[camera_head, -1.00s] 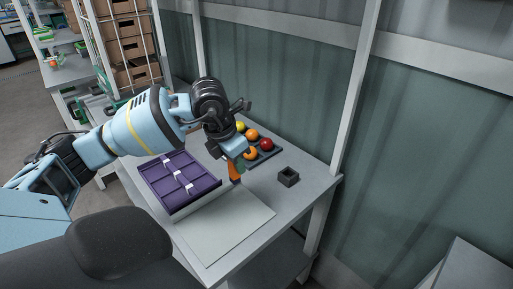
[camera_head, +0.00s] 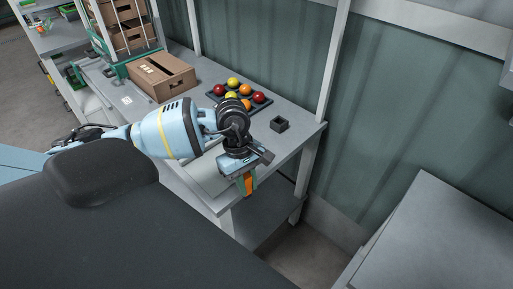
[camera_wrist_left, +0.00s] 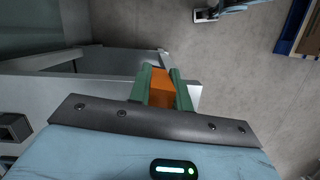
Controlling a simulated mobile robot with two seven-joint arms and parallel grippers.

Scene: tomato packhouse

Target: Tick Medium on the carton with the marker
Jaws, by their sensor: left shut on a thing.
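My left gripper (camera_head: 247,184) is shut on the orange marker (camera_head: 248,181), at the near edge of the worktable. In the left wrist view the green fingers (camera_wrist_left: 160,76) clasp the orange body of the marker (camera_wrist_left: 161,90); its tip cannot be made out. A brown carton (camera_head: 172,82) stands on the table at the back left, well apart from the gripper. I cannot make out size boxes or a tick on it. My right gripper is not in view.
A dark tray (camera_head: 261,103) with several red, yellow and orange tomatoes lies behind the gripper. A small dark square holder (camera_head: 279,124) stands near the table's right end. A pale mat (camera_head: 203,172) is partly hidden by my left arm. A grey surface (camera_head: 440,240) is at right.

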